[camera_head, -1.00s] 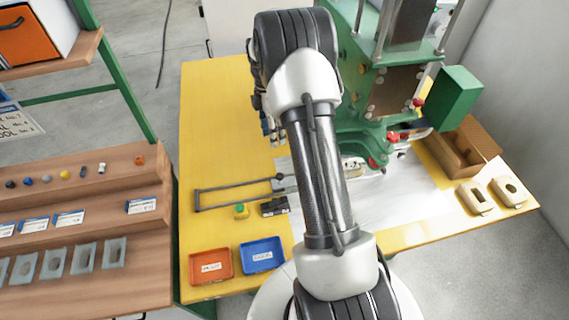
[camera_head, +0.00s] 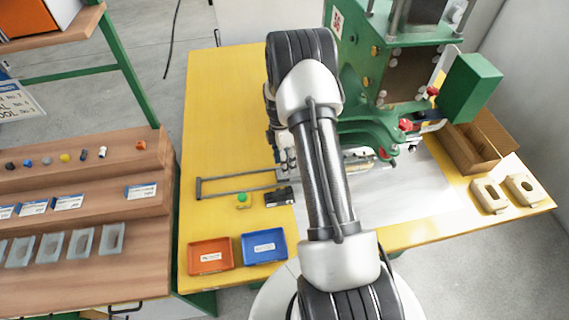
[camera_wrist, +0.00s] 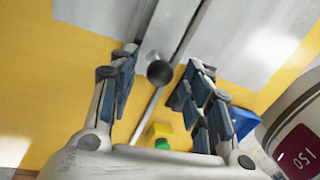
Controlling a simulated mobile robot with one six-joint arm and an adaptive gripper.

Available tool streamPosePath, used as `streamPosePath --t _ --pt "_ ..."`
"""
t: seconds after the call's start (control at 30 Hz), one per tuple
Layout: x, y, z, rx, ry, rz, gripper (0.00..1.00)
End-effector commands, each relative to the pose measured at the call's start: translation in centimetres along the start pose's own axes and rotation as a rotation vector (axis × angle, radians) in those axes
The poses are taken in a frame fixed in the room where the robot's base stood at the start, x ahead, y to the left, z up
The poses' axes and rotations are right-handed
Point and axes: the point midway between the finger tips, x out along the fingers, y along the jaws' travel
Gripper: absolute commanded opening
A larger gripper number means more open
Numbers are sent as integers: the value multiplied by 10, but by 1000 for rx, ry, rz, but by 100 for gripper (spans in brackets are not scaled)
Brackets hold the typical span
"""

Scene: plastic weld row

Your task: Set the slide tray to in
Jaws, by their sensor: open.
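A thin dark rail frame (camera_head: 235,188) lies on the yellow table and runs right toward the green machine; it seems to belong to the slide tray, though the arm hides its right part. In the wrist view, a grey metal strip (camera_wrist: 172,30) and a dark round knob (camera_wrist: 160,72) on a thin rod are seen from above. My gripper (camera_wrist: 163,68) is open, with the knob between its fingertips in the picture; I cannot tell the height gap. In the head view my gripper (camera_head: 284,160) is partly hidden behind my arm, over the rail's right end.
A small green-topped yellow block (camera_head: 242,200) and a black block (camera_head: 279,197) stand close by the rail. An orange tray (camera_head: 211,256) and a blue tray (camera_head: 264,247) lie in front. The green machine (camera_head: 375,130) rises at right. The table's left back is clear.

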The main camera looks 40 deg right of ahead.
Motion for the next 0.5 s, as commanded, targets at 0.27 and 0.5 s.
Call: streamPosePath --t 0.27,0.5 --pt "4 0 0 0 0 0 45" --pt "4 0 0 0 0 0 34"
